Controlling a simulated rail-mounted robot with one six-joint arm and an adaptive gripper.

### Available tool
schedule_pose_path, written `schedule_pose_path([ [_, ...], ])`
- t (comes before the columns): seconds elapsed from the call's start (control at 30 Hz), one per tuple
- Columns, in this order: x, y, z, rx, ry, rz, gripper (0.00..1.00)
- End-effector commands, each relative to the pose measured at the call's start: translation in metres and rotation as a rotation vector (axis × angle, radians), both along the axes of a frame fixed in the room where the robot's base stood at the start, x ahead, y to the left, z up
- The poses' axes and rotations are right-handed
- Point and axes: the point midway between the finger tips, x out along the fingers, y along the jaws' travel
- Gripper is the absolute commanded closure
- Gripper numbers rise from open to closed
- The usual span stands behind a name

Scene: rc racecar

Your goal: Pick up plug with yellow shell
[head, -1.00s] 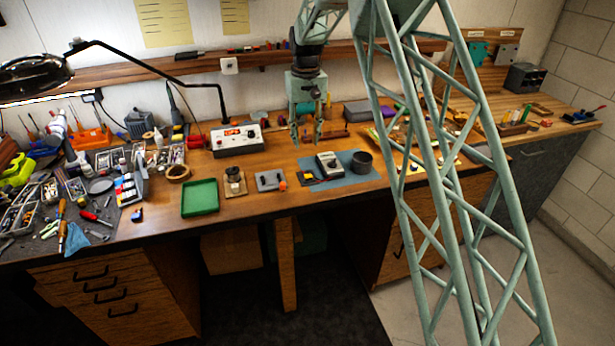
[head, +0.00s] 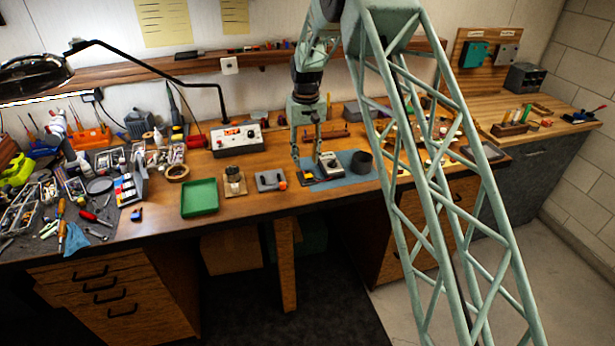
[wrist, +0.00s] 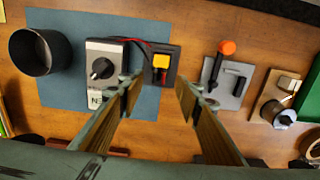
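The plug with the yellow shell (wrist: 160,61) sits in a small dark square holder (wrist: 172,77) at the edge of a blue mat (wrist: 60,91). In the head view the yellow spot (head: 306,176) is small and partly crowded by my fingers. My gripper (head: 307,157) is above the bench, close over the holder, pointing down. In the wrist view my gripper (wrist: 158,84) is open and empty, with its two fingers apart on either side of the line to the plug. I cannot tell the height left between fingertips and plug.
A meter with a dial (wrist: 103,70) is beside the plug, with red and black leads near it. A dark cup (wrist: 40,53) is on the mat. A grey plate with an orange knob (wrist: 229,82) lies on the other side. A green tray (head: 200,197) is farther left.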

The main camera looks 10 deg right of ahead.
Motion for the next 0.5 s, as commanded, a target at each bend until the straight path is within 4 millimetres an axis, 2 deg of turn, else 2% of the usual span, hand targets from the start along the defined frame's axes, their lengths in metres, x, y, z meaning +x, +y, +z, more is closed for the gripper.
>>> schedule_pose_path([
  [0.3, 0.000, 0.000, -0.001, 0.000, 0.001, 0.000, 0.68],
  [0.5, 0.001, 0.000, -0.011, 0.000, 0.002, 0.000, 0.68],
])
